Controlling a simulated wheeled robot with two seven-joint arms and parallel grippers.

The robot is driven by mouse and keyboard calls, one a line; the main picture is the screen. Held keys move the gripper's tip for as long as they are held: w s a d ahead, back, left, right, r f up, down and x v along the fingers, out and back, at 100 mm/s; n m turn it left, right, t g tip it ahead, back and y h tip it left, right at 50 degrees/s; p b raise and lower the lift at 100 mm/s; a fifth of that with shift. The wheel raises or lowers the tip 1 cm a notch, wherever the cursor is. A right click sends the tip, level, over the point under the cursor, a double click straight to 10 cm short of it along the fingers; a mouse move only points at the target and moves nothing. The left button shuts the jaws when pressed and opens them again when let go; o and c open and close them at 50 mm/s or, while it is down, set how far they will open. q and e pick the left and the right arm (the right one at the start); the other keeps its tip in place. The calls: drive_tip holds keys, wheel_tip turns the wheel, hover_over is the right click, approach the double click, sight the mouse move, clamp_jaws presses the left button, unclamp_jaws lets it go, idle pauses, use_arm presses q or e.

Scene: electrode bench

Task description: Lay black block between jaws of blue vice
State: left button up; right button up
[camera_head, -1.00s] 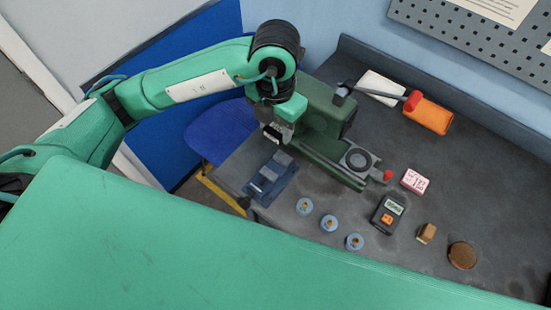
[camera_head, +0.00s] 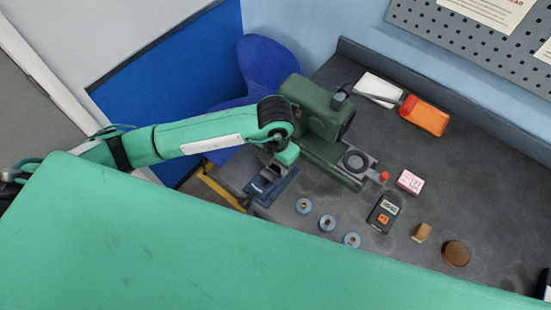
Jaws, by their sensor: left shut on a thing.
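The blue vice (camera_head: 285,184) lies on its blue base at the bench's near left corner. My left gripper (camera_head: 272,167) is right above the vice and covers part of its jaws. It is shut on a small dark thing, taken as the black block, which is mostly hidden by the gripper and arm. I cannot tell whether the block touches the jaws. My right gripper is not in view.
A green machine (camera_head: 318,112) with a grey round plate stands just behind and right of the vice. Several blue ringed discs (camera_head: 327,223), a black meter (camera_head: 384,213), a pink box (camera_head: 410,181) and a brown disc (camera_head: 456,253) lie to the right. A blue chair (camera_head: 268,68) stands beyond the bench.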

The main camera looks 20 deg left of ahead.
sight(276, 165)
use_arm(q)
drive_tip(key=shift+f, duration=0.2)
drive_tip(key=o, duration=1.2)
drive_tip(key=shift+r, duration=0.1)
drive_tip(key=shift+r, duration=0.3)
drive_tip(key=shift+r+b, duration=1.75)
drive_tip(key=shift+r, duration=4.1)
